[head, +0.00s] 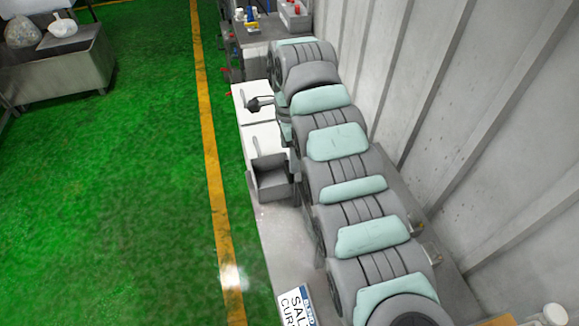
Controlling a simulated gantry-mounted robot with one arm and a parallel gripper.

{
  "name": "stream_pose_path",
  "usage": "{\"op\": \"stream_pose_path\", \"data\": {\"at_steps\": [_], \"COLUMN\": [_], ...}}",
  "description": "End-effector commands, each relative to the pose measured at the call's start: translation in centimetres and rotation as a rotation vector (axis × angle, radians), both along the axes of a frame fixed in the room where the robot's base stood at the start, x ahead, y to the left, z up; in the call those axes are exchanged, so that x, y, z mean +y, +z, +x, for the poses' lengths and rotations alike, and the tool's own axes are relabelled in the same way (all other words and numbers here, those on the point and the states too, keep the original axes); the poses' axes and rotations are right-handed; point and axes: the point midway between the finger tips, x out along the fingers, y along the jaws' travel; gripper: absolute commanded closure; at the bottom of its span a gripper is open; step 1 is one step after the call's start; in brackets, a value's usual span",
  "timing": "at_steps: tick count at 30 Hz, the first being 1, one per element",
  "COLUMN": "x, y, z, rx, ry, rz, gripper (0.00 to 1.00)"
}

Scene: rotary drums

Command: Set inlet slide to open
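My grey and pale-teal arm fills the middle and right of the head view. A small dark part that looks like my gripper (256,104) sticks out to the left near the arm's far end. It is over or beside a white panel (246,92); I cannot tell whether it touches. It is too small to tell whether its fingers are open or shut. A second white panel (268,134) lies nearer, with a thin grey bar (256,146) on it. I cannot tell which part is the inlet slide; my arm hides much of the equipment.
An open grey box (270,180) stands beside the nearer panel. A sign (295,305) reading "SALT CUR…" is at the bottom. A corrugated wall (480,120) bounds the right. A bench (262,35) with small items stands at the back.

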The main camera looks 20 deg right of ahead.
Motion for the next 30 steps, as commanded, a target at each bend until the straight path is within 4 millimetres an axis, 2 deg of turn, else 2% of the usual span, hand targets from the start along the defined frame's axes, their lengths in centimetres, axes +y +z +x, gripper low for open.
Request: {"op": "stream_pose_path", "data": {"at_steps": [6,12,24,30], "x": [0.1,0.1,0.0,0.1], "y": [-4.1,-6.8,-7.5,-7.5], "z": [-0.1,0.0,0.0,0.1], "rx": [0.004,0.002,-0.001,-0.002], "ry": [0.002,0.003,0.003,0.003], "rz": [0.002,0.002,0.000,0.000], "gripper": [0.29,0.29,0.30,0.46]}}
